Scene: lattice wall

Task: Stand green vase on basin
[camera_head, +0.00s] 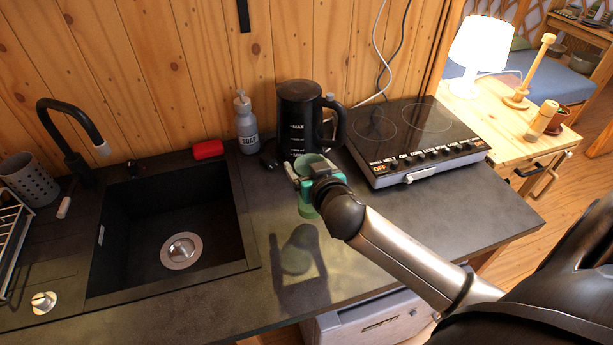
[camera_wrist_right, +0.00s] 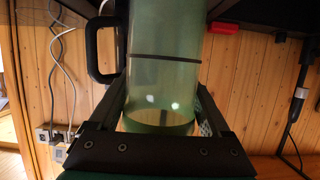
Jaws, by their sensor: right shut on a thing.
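The green vase (camera_head: 308,206) is a translucent cylinder held upright in the jaws of my right gripper (camera_head: 307,174). Its shadow falls apart from it on the dark counter, so it appears to be above the surface. In the right wrist view the vase (camera_wrist_right: 163,75) fills the space between the two fingers of my right gripper (camera_wrist_right: 163,110). The basin (camera_head: 145,215) is a black sink with a round steel drain (camera_head: 181,251), set in the counter to the left of the vase. It is empty. My left gripper is not in view.
A black kettle (camera_head: 297,115) stands just behind the vase, with a grey soap bottle (camera_head: 246,128) and red sponge (camera_head: 208,149) to its left. A hob (camera_head: 420,140) is at right. A tall black faucet (camera_head: 75,130) stands at the basin's back left. The counter's front (camera_head: 230,305) is clear.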

